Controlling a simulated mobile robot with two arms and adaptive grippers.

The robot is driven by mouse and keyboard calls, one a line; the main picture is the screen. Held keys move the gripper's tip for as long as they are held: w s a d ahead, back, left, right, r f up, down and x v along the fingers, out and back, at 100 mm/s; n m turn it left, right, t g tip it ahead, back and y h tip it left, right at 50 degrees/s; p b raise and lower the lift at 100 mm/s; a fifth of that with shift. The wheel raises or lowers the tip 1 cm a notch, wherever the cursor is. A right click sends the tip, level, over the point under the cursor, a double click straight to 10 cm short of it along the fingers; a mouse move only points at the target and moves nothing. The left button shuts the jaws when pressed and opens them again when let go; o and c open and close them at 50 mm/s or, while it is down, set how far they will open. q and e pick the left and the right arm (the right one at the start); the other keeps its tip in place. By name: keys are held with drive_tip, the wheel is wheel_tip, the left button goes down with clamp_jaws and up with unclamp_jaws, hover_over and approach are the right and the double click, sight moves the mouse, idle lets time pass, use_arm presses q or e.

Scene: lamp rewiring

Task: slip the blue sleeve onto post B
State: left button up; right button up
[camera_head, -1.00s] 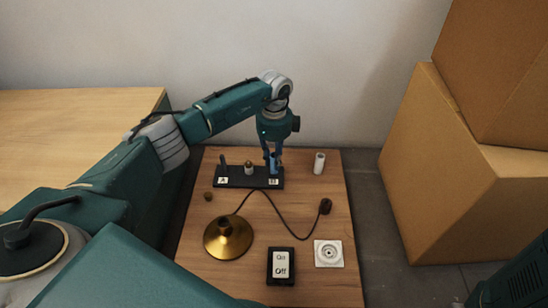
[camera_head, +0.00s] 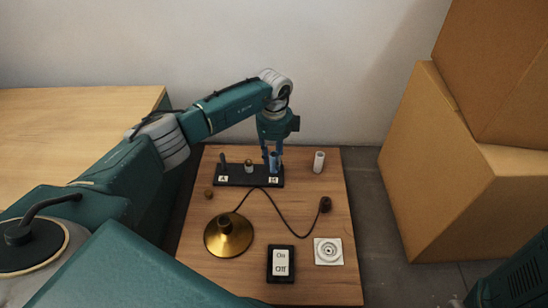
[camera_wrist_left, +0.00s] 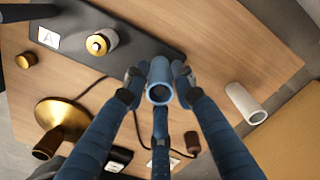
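The blue sleeve (camera_head: 274,161) is upright over the B end of the dark post board (camera_head: 236,180). In the left wrist view the sleeve (camera_wrist_left: 160,72) is a hollow tube between my left gripper's fingertips (camera_wrist_left: 159,80), which look closed on its sides. In the head view my left gripper (camera_head: 272,150) comes down from above at the B label (camera_head: 273,181). Post B is hidden by the sleeve and fingers; I cannot tell how far the sleeve surrounds it. My right gripper is out of view.
A white tube (camera_head: 319,162) stands right of the board. A brass lamp base (camera_head: 228,236), cord, switch (camera_head: 281,263) and socket (camera_head: 328,251) lie nearer. Cardboard boxes (camera_head: 440,170) stand at right.

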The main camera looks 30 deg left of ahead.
use_arm(q)
drive_tip(key=shift+o, duration=0.7)
